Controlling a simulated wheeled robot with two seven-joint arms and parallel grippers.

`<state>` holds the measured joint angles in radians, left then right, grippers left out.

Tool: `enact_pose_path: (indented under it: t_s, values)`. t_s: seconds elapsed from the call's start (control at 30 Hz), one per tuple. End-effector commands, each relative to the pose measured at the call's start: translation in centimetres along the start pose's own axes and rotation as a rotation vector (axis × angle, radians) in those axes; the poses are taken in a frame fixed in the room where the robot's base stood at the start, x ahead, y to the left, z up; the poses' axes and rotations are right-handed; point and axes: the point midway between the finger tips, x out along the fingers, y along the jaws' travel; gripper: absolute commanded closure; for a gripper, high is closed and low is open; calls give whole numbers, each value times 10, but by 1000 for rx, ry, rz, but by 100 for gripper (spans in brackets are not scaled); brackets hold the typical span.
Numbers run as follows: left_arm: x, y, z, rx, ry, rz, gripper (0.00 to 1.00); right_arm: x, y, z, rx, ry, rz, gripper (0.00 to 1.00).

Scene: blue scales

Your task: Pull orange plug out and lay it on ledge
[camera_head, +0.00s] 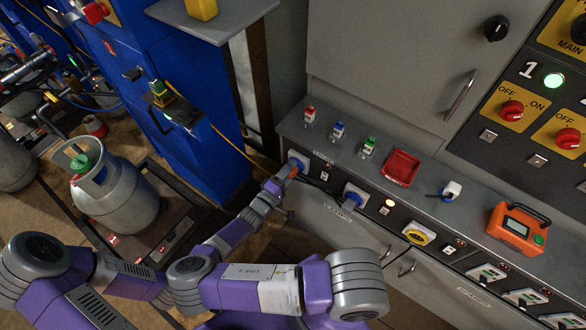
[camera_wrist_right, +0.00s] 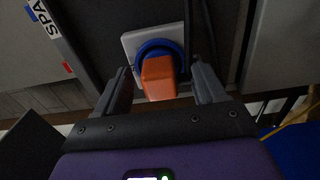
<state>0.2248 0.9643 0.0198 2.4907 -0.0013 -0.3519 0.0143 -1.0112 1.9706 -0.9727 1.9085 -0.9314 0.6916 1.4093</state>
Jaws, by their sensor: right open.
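The orange plug (camera_wrist_right: 158,80) sits in a round blue socket (camera_wrist_right: 152,47) on a pale square plate in the right wrist view. My right gripper (camera_wrist_right: 160,70) is open, with one finger on each side of the plug and visible gaps between. In the head view my right gripper (camera_head: 281,182) is at the left end of the console, at the socket (camera_head: 298,160), with a bit of the orange plug (camera_head: 292,172) showing. The grey ledge (camera_head: 325,140) runs along the console top, above the socket. My left gripper is not in view.
The ledge holds several small switches, a red tray (camera_head: 401,168), a white-and-blue item (camera_head: 451,191) and an orange meter (camera_head: 518,229). A second blue socket (camera_head: 354,195) is to the right. A gas cylinder (camera_head: 110,195) and blue cabinet (camera_head: 190,130) stand left.

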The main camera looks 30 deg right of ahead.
Motion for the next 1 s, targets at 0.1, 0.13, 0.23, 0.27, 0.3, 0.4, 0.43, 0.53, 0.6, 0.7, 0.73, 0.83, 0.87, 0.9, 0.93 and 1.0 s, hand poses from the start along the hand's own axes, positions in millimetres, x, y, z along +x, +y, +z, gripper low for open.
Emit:
enact_pose_path:
  t_s: [0.1,0.13,0.23,0.27,0.3,0.4,0.43,0.53,0.6,0.7,0.73,0.83,0.87,0.9,0.93,1.0]
  values:
    - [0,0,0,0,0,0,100,0,0,0,0,0,0,30]
    - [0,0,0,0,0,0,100,0,0,0,0,0,0,30]
    - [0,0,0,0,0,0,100,0,0,0,0,0,0,30]
    - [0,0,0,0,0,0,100,0,0,0,0,0,0,30]
    - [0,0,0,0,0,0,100,0,0,0,0,0,0,30]
    - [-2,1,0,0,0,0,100,0,0,0,0,0,0,30]
    - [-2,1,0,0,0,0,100,0,0,0,0,0,0,30]
    - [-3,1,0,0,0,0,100,0,0,0,0,1,0,30]
    - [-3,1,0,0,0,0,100,0,0,0,0,0,0,30]
    - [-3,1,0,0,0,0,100,0,0,0,0,0,0,30]
    - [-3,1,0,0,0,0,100,0,0,0,0,0,0,33]
    - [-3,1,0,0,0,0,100,0,0,0,0,0,0,48]
    - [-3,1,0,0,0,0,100,0,0,0,0,0,0,53]
    - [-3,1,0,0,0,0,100,0,0,0,0,0,0,59]
    - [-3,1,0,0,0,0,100,0,0,0,0,0,0,64]
    - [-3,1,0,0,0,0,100,0,0,0,0,0,0,74]
